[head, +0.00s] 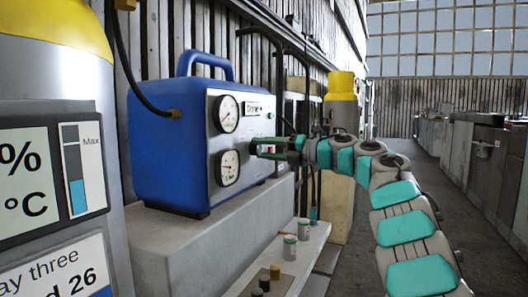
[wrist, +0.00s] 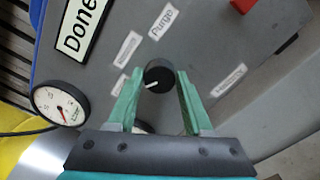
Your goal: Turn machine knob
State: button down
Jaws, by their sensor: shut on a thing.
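The machine (head: 165,150) is a blue box with a grey front panel, standing on a concrete ledge in the head view. Its black round knob (wrist: 159,77) has a white pointer mark and sits between my fingertips in the wrist view. The pointer is directed to the lower left. Labels surround it, including "Purge" (wrist: 161,22) at the top and others at left and lower right. My gripper (wrist: 160,88) has its green fingers on both sides of the knob, shut on it. In the head view my gripper (head: 262,147) reaches the panel from the right, and the knob is hidden there.
Two gauges (head: 227,114) are on the panel's left side. A red part (wrist: 243,5) shows at the wrist view's top. A lower shelf (head: 310,240) holds small jars (head: 290,247). A large cylinder with a yellow top (head: 60,30) stands at left. The aisle at right is open floor.

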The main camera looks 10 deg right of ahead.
dwell(0.4)
jog(key=shift+c, duration=1.5)
grip_release()
jog(key=v, duration=0.7)
jog(key=shift+s+d+b, duration=0.2)
jog(key=shift+d+b, duration=0.05)
jog(key=shift+b, duration=0.1)
